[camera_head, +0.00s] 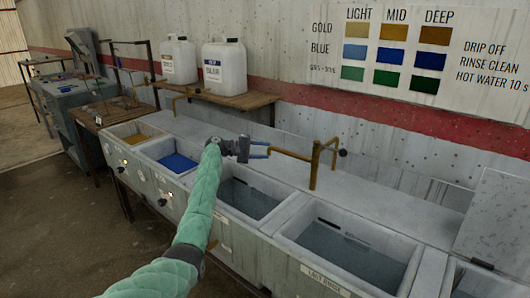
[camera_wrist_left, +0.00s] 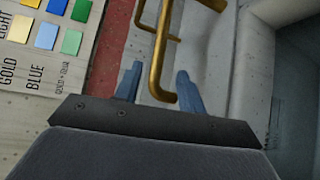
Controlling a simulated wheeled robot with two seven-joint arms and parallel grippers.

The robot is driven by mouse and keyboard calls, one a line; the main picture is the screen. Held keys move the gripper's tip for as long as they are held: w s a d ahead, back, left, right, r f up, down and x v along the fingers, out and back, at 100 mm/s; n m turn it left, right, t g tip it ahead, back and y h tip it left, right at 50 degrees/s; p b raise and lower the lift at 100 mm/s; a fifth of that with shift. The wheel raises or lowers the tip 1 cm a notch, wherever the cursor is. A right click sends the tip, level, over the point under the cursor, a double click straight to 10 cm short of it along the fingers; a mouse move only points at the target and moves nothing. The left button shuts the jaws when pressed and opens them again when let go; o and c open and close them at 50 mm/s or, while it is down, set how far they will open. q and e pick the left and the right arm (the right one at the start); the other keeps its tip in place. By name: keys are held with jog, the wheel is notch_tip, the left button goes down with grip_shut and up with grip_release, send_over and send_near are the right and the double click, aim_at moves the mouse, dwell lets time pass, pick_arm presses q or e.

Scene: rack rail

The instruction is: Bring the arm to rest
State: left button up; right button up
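My left arm, in a green sleeve, reaches in from the lower left in the head view. Its dark gripper (camera_head: 268,150) is above the sink row, with two blue fingers pointing right towards the end of a brass tap spout (camera_head: 291,154). In the left wrist view the gripper (camera_wrist_left: 160,70) has its fingers apart, and the brass spout (camera_wrist_left: 156,60) shows between them with its bent end near the palm. A gap shows on the spout's left; I cannot tell whether it touches the right finger. Nothing is held. My right gripper is out of view.
A basin of blue liquid (camera_head: 178,163) and a gold one (camera_head: 136,138) are at the left. Water basins (camera_head: 248,199) and (camera_head: 345,256) lie below and right of the gripper. White jugs (camera_head: 224,68) stand on a wooden shelf (camera_head: 250,100). A colour chart (camera_head: 400,45) is on the wall.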

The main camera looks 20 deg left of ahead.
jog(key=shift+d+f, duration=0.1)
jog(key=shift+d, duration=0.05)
pick_arm(q)
jog(key=shift+m, duration=0.3)
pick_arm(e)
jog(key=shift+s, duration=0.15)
